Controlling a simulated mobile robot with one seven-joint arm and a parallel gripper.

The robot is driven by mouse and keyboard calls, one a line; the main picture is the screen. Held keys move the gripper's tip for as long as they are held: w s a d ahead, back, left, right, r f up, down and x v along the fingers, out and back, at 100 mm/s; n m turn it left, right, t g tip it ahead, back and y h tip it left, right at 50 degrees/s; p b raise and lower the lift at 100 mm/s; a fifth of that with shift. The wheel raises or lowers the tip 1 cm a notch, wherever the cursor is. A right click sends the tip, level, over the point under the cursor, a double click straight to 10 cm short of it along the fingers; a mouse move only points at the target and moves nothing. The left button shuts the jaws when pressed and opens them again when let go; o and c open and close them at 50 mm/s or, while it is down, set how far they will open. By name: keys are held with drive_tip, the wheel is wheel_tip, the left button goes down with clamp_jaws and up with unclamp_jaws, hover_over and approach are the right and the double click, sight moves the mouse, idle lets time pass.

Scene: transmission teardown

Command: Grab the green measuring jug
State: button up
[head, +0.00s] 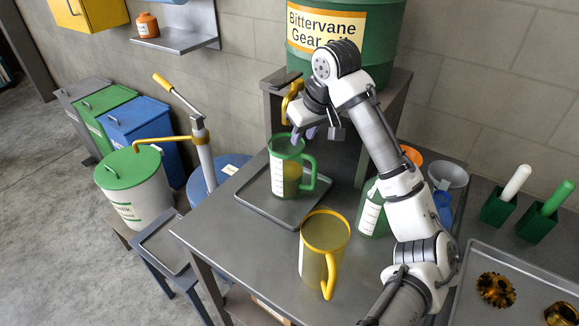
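The green measuring jug (284,177) stands upright on a grey drip tray (256,207) on the metal bench. It has a green rim, a green handle on its right side, a white label strip and yellowish liquid inside. My gripper (303,134) is at the jug's rim, at its upper right, pointing down. The fingers are small and partly hidden by my arm, so I cannot tell whether they are open or touch the jug. A yellow-rimmed jug (324,236) with a yellow handle stands in front, to the right.
A green gear oil drum (385,40) with a yellow tap (291,97) stands just above and behind the jug. A green container (371,214) is partly hidden behind my arm. A parts tray (470,290) lies at the right. The bench left of the yellow-rimmed jug is clear.

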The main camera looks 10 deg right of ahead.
drive_tip(key=shift+w+a+f, duration=0.1)
drive_tip(key=shift+w+f, duration=0.05)
drive_tip(key=shift+f, duration=0.5)
clamp_jaws()
idle(0.9)
